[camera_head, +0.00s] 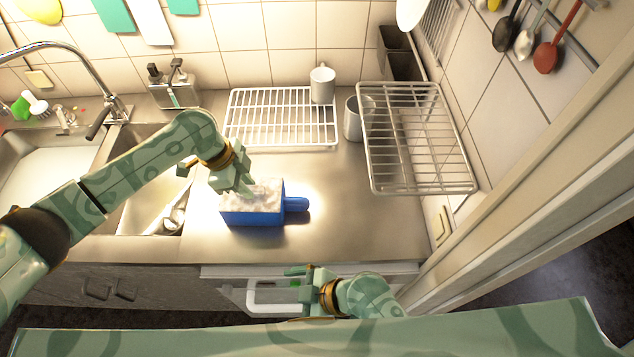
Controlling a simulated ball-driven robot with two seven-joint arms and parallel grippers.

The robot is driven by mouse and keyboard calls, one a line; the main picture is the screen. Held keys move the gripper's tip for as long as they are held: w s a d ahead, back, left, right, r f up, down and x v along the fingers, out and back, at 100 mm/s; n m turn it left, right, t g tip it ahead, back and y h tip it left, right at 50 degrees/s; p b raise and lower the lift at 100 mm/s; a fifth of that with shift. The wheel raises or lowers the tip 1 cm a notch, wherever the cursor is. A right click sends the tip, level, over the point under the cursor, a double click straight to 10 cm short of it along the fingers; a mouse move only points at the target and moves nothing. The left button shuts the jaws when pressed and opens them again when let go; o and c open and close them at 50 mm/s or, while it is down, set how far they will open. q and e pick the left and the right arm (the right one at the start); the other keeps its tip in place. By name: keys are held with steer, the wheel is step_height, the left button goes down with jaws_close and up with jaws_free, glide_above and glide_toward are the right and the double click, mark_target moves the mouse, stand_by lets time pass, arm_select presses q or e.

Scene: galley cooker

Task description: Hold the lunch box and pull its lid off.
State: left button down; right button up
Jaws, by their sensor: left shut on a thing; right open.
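The lunch box (262,217) is a blue box on the steel worktop, right of the sink. A blue handle (297,204) sticks out from its right side. Its pale, mottled white top, which looks like the lid (268,190), sits on the box. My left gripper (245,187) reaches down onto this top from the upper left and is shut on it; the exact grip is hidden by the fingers. My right gripper (294,291) is open and empty, below the box and in front of the worktop's front edge, apart from the handle.
A white wire rack (282,135) and a mug (322,85) stand behind the box. A raised metal rack (417,140) is to the right, with another mug (352,118) beside it. The sink (48,165) is left. The worktop right of the handle is clear.

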steer(key=w+a+r+n+y, duration=0.1)
steer(key=w+r+n, duration=0.2)
steer(key=w+r, duration=0.15)
steer(key=m+t+y, duration=0.2)
steer(key=m+t, duration=0.1)
steer(key=m, duration=0.1)
glide_toward(275, 193)
steer(key=s+a+f, duration=0.1)
steer(key=s, duration=0.1)
steer(key=s+a+f, duration=0.1)
steer(key=s+f, duration=0.1)
steer(key=shift+a+f, duration=0.1)
steer(key=shift+a, duration=0.1)
steer(key=w+d+r+m+t+y, duration=0.1)
steer(key=w+d+r+m+t, duration=0.25)
steer(key=w, duration=0.55)
steer(key=a+f+n+g, duration=0.1)
steer(key=a+g, duration=0.1)
steer(key=a, duration=0.1)
steer(key=s+a+f+n+g, duration=0.1)
steer(key=a+f+n+g, duration=0.1)
steer(key=a, duration=0.2)
steer(key=a+f+n+g, duration=0.1)
steer(key=a+n+g, duration=0.1)
steer(key=a+g, duration=0.1)
steer(key=shift+s+a+f+n+h, duration=0.2)
steer(key=shift+s+a+n+h, duration=0.15)
steer(key=shift+a, duration=0.2)
steer(key=shift+s, duration=0.1)
steer(key=c, duration=0.7)
